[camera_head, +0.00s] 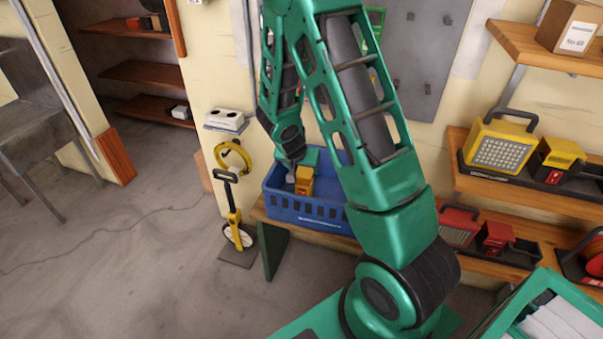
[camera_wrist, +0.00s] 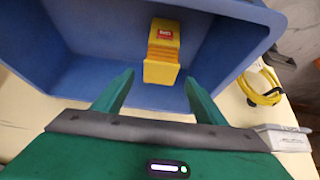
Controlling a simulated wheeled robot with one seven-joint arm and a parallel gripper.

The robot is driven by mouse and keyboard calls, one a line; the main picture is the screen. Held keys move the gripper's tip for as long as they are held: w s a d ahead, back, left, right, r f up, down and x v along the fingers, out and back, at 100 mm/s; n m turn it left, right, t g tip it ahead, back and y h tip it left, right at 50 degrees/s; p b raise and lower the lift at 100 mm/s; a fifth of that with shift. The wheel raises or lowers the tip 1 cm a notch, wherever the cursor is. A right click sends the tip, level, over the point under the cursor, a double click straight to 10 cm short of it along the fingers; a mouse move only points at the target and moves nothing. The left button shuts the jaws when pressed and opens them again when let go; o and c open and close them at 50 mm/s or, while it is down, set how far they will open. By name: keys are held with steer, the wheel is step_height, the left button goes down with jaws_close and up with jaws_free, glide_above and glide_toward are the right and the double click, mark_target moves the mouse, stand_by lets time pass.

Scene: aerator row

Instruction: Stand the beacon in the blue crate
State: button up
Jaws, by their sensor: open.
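The blue crate (camera_head: 318,214) sits on a low wooden shelf against the wall in the head view. It fills the top of the wrist view (camera_wrist: 75,75). The beacon, a yellow-orange block (camera_head: 304,183) with a red label, is inside the crate; it also shows in the wrist view (camera_wrist: 163,52). It looks upright in the head view, but its base is hidden by the crate wall. My gripper (camera_head: 298,160) is over the crate, just above the beacon. In the wrist view its fingers are spread, one on each side of the beacon's near end, with gaps visible.
Shelves at right hold a yellow lamp (camera_head: 500,145), a yellow-and-black unit (camera_head: 558,158), red units (camera_head: 458,227) and a cardboard box (camera_head: 570,27). A wheeled measuring tool (camera_head: 235,215) stands left of the crate, below a yellow coil (camera_head: 232,157). The left floor is clear.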

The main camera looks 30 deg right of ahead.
steer(key=v, duration=0.6)
steer(key=s+r+n+g+y, duration=0.1)
steer(key=s+r, duration=0.5)
steer(key=s, duration=0.4)
steer(key=s+r+n+g+y, duration=0.1)
steer(key=s+r, duration=0.4)
steer(key=s, duration=0.6)
steer(key=s+r+n+g+y, duration=0.1)
steer(key=s+r+g+y, duration=0.1)
steer(key=s+r, duration=0.4)
steer(key=s+a+y, duration=0.1)
steer(key=s, duration=0.4)
steer(key=shift+r, duration=0.35)
